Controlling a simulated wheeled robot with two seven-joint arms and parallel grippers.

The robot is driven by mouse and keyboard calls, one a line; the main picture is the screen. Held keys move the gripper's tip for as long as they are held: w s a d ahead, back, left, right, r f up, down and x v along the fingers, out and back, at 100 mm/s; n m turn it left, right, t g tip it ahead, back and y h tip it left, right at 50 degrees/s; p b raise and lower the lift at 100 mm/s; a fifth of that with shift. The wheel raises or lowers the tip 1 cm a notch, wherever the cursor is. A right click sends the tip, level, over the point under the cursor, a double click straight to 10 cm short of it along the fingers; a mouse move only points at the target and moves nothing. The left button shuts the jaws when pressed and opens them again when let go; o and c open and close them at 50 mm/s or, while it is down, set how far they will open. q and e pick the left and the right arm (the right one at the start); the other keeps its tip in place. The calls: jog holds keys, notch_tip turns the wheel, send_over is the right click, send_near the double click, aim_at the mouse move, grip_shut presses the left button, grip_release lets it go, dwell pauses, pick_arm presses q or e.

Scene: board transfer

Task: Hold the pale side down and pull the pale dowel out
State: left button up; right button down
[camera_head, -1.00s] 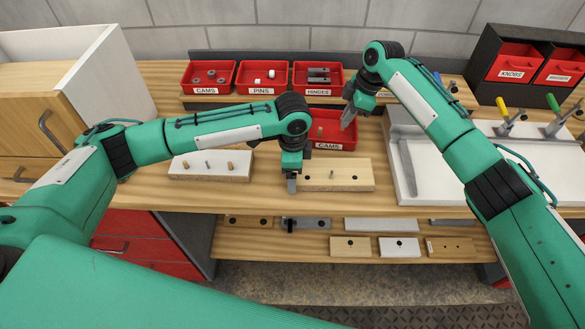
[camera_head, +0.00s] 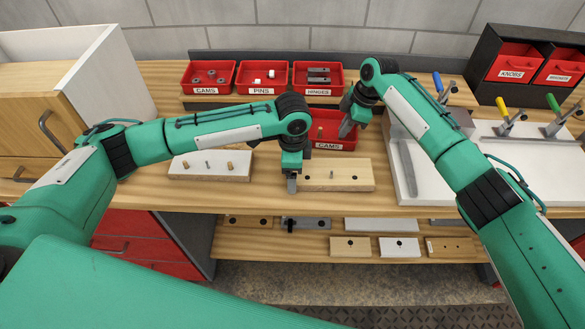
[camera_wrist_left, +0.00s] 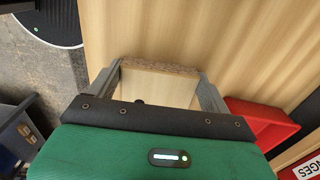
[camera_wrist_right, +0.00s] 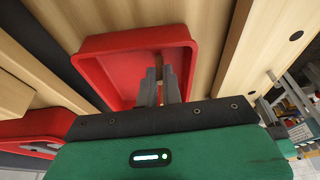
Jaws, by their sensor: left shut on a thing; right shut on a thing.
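The pale side is a light wooden board (camera_head: 312,180) on the bench, with a small upright pin and a dark hole on top. My left gripper (camera_head: 292,184) is shut on its left end; the left wrist view shows the board (camera_wrist_left: 160,84) between the two fingers.
A white-topped board (camera_head: 208,176) with three pegs lies left of the pale board. Red bins (camera_head: 263,82) line the back. A white panel (camera_head: 425,185) and clamps (camera_head: 510,122) are at the right. More boards (camera_head: 350,247) lie on the lower shelf.

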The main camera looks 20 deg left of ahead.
jog(key=c, duration=1.5)
grip_release()
jog(key=shift+r, duration=0.15)
jog(key=v, duration=1.1)
jog(key=shift+r, duration=0.35)
jog(key=shift+d, duration=0.15)
pick_arm(q)
jog(key=o, duration=1.1)
jog(key=shift+o, duration=0.2)
